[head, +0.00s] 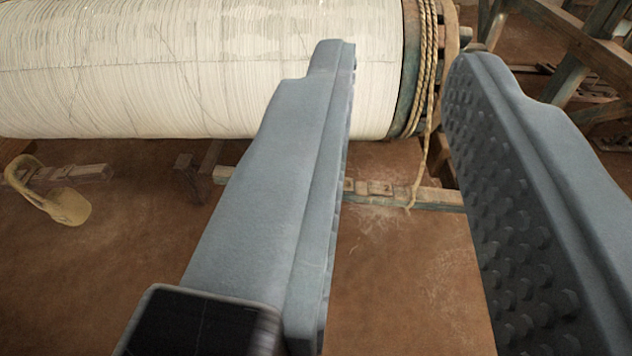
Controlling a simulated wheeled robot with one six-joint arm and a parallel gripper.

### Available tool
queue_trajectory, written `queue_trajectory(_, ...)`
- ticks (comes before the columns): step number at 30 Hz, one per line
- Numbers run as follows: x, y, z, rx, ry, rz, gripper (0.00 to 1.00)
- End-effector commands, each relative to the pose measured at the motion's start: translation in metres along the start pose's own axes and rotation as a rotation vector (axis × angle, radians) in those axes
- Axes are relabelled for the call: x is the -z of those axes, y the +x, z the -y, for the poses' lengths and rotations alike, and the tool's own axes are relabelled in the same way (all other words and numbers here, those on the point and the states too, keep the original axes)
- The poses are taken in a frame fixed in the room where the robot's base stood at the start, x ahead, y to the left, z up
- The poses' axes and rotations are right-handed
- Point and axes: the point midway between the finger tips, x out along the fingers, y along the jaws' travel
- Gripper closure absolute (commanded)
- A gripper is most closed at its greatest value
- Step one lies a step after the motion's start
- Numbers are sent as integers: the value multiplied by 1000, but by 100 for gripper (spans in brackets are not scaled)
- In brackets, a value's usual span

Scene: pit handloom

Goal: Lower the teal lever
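My gripper (402,52) is open, with a wide empty gap between its two grey fingers. The right finger shows its studded inner face. The fingertips show in front of the right end of a large roll of white thread. No teal lever can be clearly made out. A low wooden bar (440,197) with worn teal-green paint runs behind and between the fingers, and the left finger hides part of it. I cannot tell whether this bar is the lever.
The white thread roll (150,70) fills the upper left. Rope (424,75) is wound at its right end, and a loose end hangs down. A timber frame (590,45) stands at upper right. A yellowish looped object (65,207) is at left. Brown floor (400,290) is bare below.

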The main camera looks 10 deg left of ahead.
Motion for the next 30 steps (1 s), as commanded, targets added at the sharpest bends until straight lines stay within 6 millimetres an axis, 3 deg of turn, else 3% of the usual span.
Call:
queue_trajectory(1,0,0,0,0,0,0,87)
queue_trajectory(3,0,0,0,0,1,1,100)
queue_trajectory(8,-3,14,4,12,55,43,100)
queue_trajectory(20,-31,105,43,21,464,361,100)
queue_trajectory(30,-72,176,92,-87,792,653,100)
